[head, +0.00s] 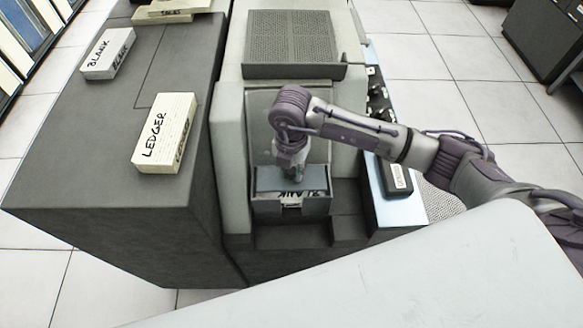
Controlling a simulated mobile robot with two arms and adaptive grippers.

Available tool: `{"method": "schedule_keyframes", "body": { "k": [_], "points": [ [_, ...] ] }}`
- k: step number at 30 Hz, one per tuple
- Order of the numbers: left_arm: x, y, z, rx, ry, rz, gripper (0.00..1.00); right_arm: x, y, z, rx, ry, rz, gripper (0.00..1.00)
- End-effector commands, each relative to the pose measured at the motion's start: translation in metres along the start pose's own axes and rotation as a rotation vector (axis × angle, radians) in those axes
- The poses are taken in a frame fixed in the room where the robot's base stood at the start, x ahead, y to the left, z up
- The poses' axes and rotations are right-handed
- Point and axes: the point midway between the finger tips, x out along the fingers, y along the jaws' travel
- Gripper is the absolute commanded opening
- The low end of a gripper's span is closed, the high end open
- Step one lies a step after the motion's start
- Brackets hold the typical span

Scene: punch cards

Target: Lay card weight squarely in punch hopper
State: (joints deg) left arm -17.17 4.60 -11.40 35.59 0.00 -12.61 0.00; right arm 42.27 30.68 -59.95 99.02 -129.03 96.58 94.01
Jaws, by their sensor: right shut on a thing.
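I cannot tell whether the weight lies flat or touches the cards. A card deck marked BLANK (316,192) shows inside the hopper, partly covered. My left gripper is out of view.
On the dark cabinet (95,190) at left lie a LEDGER deck (165,132), another BLANK deck (108,52) and a further deck (172,9). A dark labelled block (396,180) sits on the light side shelf (405,212). A vented cover (290,38) stands behind the hopper.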

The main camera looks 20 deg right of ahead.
Motion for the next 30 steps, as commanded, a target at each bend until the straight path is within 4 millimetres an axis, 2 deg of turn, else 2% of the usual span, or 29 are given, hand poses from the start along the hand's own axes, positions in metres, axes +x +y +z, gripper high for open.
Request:
{"method": "schedule_keyframes", "body": {
  "k": [11, 30],
  "points": [
    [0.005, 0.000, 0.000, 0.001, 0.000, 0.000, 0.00, 0.006, 0.001, 0.000, 0.000, 0.000, 0.001, 0.00],
    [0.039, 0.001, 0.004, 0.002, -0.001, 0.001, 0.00, 0.050, 0.001, 0.000, 0.000, -0.001, 0.002, 0.00]
  ]
}}
